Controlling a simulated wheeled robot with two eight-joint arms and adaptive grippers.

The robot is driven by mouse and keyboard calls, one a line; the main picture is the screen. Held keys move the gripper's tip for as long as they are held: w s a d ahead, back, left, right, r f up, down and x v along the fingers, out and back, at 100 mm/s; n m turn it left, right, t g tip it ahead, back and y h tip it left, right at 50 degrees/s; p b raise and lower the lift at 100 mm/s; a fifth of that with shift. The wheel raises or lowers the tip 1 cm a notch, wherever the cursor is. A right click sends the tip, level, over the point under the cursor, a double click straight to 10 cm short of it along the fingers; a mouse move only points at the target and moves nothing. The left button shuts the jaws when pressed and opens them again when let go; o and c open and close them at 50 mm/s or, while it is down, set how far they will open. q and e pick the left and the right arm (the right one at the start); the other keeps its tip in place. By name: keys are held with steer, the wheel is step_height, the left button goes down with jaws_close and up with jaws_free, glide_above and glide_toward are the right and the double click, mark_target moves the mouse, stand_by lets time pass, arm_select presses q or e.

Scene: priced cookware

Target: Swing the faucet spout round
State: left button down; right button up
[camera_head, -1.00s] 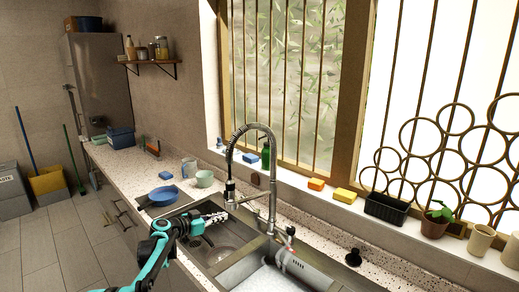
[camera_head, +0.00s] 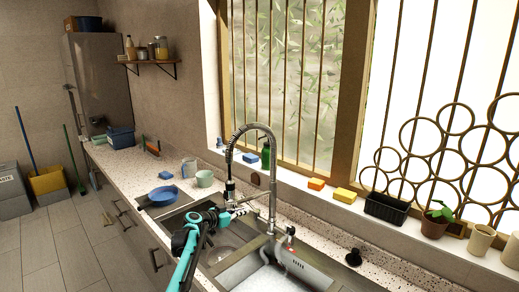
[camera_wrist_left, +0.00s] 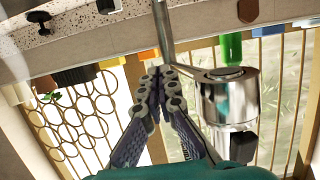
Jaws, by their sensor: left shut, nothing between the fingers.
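The faucet (camera_head: 272,185) is tall and chrome, with a dark spring hose arching to the left and a hanging spout head (camera_head: 230,190) over the sink. In the left wrist view the chrome spout head (camera_wrist_left: 230,100) is large, just right of my fingers, and a chrome bar (camera_wrist_left: 163,25) runs up past the fingertips. My left gripper (camera_head: 243,210) is shut and empty, beside the lower end of the spout head. Its closed fingers also show in the left wrist view (camera_wrist_left: 160,76). I cannot tell whether they touch the spout. My right gripper is out of view.
The sink basin (camera_head: 215,258) lies below. A green bottle (camera_head: 266,156), sponges (camera_head: 345,195) and a black basket (camera_head: 386,207) line the window sill.

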arm_select(q)
steer(key=shift+w+a+p, duration=0.6)
steer(key=shift+w+a, duration=0.55)
steer(key=s+a+r+b, duration=0.2)
steer(key=s+a, duration=0.3)
steer(key=s, duration=0.3)
steer(key=shift+s+r+b, duration=0.2)
steer(key=shift+s+b, duration=0.1)
steer(key=shift+s, duration=0.05)
stand_by(0.4)
